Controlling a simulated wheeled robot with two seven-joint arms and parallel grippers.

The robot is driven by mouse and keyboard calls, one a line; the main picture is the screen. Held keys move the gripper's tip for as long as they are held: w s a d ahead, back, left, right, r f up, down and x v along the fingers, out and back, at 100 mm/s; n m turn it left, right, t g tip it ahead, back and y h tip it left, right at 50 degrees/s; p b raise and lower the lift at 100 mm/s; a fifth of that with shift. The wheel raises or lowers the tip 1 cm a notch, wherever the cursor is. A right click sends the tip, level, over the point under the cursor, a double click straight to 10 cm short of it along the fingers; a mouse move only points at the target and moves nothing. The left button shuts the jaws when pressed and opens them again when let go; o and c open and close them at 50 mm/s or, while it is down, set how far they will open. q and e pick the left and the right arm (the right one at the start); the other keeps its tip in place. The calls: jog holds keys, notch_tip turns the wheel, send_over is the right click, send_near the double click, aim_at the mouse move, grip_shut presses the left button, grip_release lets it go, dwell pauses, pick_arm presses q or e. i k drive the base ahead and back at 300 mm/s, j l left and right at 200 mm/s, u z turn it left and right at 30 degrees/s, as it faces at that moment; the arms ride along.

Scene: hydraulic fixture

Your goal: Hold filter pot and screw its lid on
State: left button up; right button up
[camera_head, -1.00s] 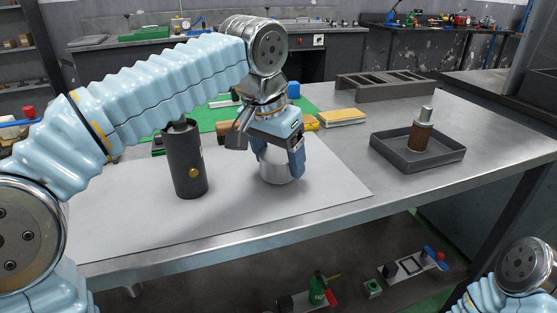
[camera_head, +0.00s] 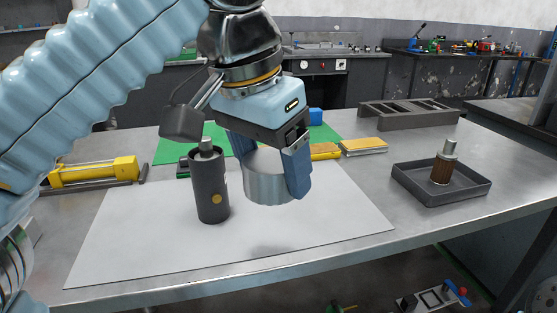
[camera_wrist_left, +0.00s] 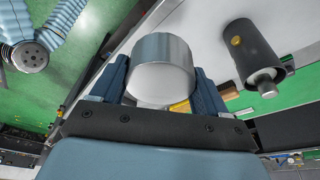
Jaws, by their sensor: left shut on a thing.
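The filter pot (camera_head: 210,188) is a dark grey cylinder with a yellow spot on its side and a metal stub on top. It stands upright on the pale mat, with nothing holding it. My left gripper (camera_head: 268,177) is shut on a silver round cup-like part, seemingly the lid (camera_head: 266,183), raised above the mat just right of the pot. The wrist view shows the lid (camera_wrist_left: 161,72) between both fingers (camera_wrist_left: 158,88) and the pot (camera_wrist_left: 255,55) to its right. The lid's inside is hidden. My right gripper is in neither view.
A dark tray (camera_head: 432,197) at right holds a brown filter element (camera_head: 442,168) with a metal top. A yellow tool (camera_head: 95,172) lies at left and a grey slotted rack (camera_head: 410,113) stands behind. The mat's front (camera_head: 200,258) is clear.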

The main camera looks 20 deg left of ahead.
aim_at(210, 185)
jog(key=k, duration=1)
